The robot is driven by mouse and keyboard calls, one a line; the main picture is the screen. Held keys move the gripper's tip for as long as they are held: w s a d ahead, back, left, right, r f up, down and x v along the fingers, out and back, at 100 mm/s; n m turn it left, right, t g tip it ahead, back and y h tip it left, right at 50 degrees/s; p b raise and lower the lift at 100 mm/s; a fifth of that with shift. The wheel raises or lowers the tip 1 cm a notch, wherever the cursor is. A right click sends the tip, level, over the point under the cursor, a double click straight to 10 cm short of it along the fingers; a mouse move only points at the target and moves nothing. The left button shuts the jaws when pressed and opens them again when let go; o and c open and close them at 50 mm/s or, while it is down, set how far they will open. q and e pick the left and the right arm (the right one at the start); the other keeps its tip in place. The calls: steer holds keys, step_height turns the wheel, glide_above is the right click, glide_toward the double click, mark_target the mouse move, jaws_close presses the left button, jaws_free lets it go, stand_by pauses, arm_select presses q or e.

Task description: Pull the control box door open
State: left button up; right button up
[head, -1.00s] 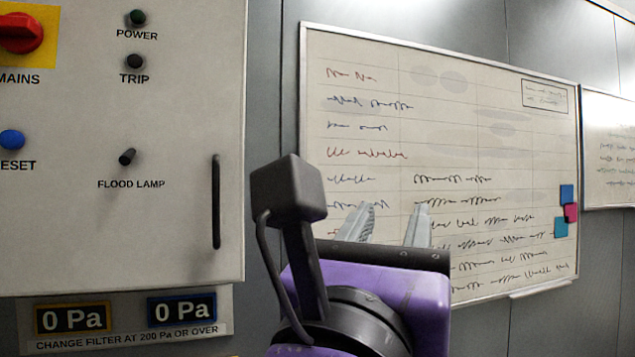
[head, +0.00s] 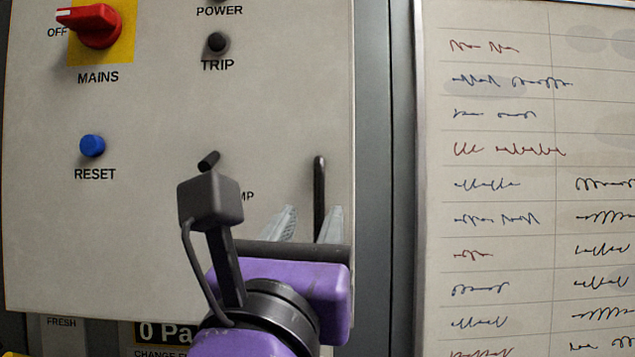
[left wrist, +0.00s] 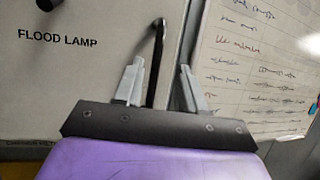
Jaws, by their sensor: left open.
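The control box door (head: 130,225) is a pale grey panel that looks closed. Its black vertical bar handle (head: 319,185) is near the door's right edge. My left gripper (head: 310,218) is open, its grey fingers pointing at the door around the handle's lower part in the head view. In the left wrist view the handle (left wrist: 157,55) rises between the two open fingers (left wrist: 158,85), nearer the left one. I cannot tell whether the fingers touch it. The handle's lower end is hidden behind the gripper. My right gripper is not in view.
The door carries a red mains switch (head: 95,25), a blue reset button (head: 92,146), a black trip lamp (head: 217,42) and a flood lamp toggle (head: 209,160). A whiteboard (head: 500,200) hangs on the wall to the right.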

mark_target(318, 199)
arm_select(q)
steer(key=p+x, duration=0.1)
steer(key=x, duration=0.2)
steer(key=p+x, duration=0.2)
steer(key=x, duration=0.1)
steer(key=shift+w+a+r, duration=0.15)
steer(key=shift+w+r, duration=0.15)
steer(key=shift+r, duration=0.05)
steer(key=shift+w+p, duration=0.3)
steer(key=shift+w, duration=0.05)
steer(key=shift+s, duration=0.25)
steer(key=shift+w, duration=0.1)
jaws_close()
